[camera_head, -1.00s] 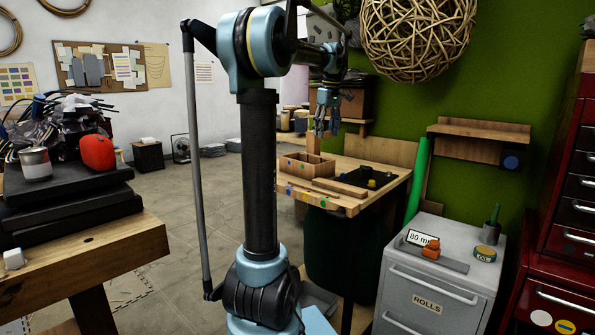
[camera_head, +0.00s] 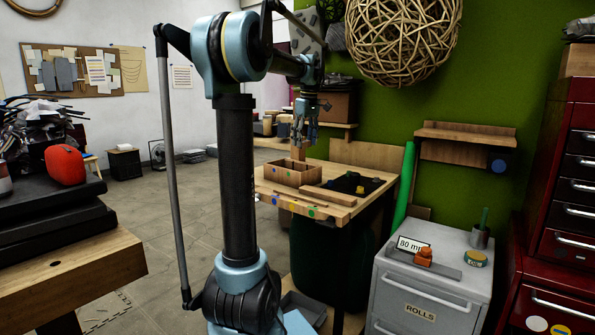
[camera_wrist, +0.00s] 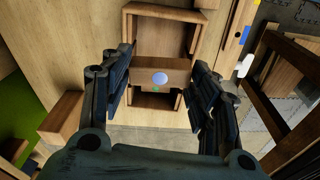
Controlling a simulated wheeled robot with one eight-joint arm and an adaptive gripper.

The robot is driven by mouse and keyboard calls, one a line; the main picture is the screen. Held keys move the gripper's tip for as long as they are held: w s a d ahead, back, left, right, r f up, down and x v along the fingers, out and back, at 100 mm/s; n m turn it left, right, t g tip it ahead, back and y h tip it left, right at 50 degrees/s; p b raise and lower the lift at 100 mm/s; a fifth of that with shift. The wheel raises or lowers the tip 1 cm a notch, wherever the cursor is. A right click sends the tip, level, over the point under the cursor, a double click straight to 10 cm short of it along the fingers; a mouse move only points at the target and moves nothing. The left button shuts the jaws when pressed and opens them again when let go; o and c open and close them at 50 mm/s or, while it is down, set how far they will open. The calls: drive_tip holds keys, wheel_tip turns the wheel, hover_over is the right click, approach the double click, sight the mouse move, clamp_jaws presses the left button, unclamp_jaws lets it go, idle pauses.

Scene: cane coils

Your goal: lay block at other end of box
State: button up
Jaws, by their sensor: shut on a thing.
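My gripper (camera_head: 304,125) is above the workbench, pointing down. In the wrist view its two dark fingers (camera_wrist: 161,78) are closed against either side of a wooden block (camera_wrist: 176,74) with a pale blue dot on its face. In the head view the block (camera_head: 301,153) hangs just below the fingers, over the open wooden box (camera_head: 284,178). In the wrist view the box (camera_wrist: 129,32) lies behind the block, with an open compartment above it and a dark one below. The block hides the middle of the box. Contact between block and box cannot be told.
The workbench (camera_head: 338,200) also holds a wooden strip (camera_head: 327,196) in front of the box and a dark mat (camera_head: 348,183) with a yellow item on it. A hanging cane ball (camera_head: 400,40) is up to the right. A grey cabinet (camera_head: 425,290) stands right of the bench.

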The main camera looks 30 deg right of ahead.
sight(306, 141)
drive_tip(key=shift+f, duration=3.95)
drive_tip(key=shift+f, duration=0.6)
drive_tip(key=o, duration=0.8)
drive_tip(key=r, duration=0.4)
drive_tip(key=s+r, duration=0.1)
drive_tip(key=r, duration=0.8)
drive_tip(key=shift+s+d+r, duration=0.1)
drive_tip(key=shift+s+d, duration=0.05)
drive_tip(key=shift+s, duration=0.1)
